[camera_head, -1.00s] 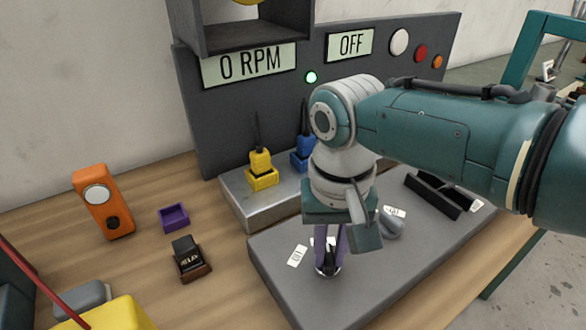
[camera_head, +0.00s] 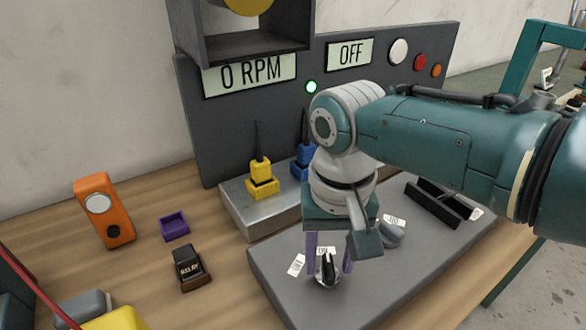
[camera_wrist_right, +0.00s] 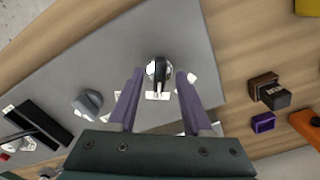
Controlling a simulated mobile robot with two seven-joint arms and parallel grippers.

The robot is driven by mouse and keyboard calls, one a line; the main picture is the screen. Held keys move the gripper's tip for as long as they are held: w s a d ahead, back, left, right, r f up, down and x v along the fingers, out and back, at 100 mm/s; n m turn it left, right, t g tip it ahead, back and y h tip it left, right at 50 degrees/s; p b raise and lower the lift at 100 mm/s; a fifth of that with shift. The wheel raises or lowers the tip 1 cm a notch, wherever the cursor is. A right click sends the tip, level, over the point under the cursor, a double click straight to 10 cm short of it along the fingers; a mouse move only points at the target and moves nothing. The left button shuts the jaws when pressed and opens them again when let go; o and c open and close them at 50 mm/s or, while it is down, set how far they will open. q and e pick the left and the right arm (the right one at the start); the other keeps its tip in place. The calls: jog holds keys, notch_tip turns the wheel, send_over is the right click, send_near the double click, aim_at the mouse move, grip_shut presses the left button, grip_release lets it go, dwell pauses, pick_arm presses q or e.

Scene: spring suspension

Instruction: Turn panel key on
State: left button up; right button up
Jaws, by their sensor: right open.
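The panel key (camera_head: 328,268) is a black knob on a round silver base, set in the grey sloped panel (camera_head: 290,285). White labels sit around it. The key also shows in the right wrist view (camera_wrist_right: 158,72). My right gripper (camera_head: 330,258) points down over it, with its two purple fingers apart, one on each side of the key. In the right wrist view both fingers look clear of the knob. The display behind reads OFF (camera_head: 350,54), and another reads 0 RPM (camera_head: 250,73). My left gripper is not in view.
A grey rounded knob (camera_head: 391,234) and a black slotted block (camera_head: 435,203) sit on the panel to the right. Yellow (camera_head: 262,180) and blue (camera_head: 301,164) plugs stand on a metal block behind. A relay (camera_head: 188,265), purple tray (camera_head: 174,226) and orange device (camera_head: 104,210) lie left.

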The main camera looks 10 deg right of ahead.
aim_at(329, 266)
notch_tip(329, 266, up, 9)
jog(key=p, duration=0.3)
jog(key=shift+r, duration=0.15)
jog(key=s+a+f+n+t+y, duration=0.1)
jog(key=s+f+n+y, duration=0.2)
jog(key=s, duration=0.7)
jog(key=s+d+r+n+t+h, duration=0.1)
jog(key=s+d+r+t+h, duration=0.3)
jog(key=s+d, duration=0.55)
notch_tip(329, 266, up, 36)
jog(key=a+g+y+p, duration=0.1)
jog(key=p, duration=3.4)
jog(key=shift+s+a+f, duration=0.2)
jog(key=shift+s+a, duration=0.2)
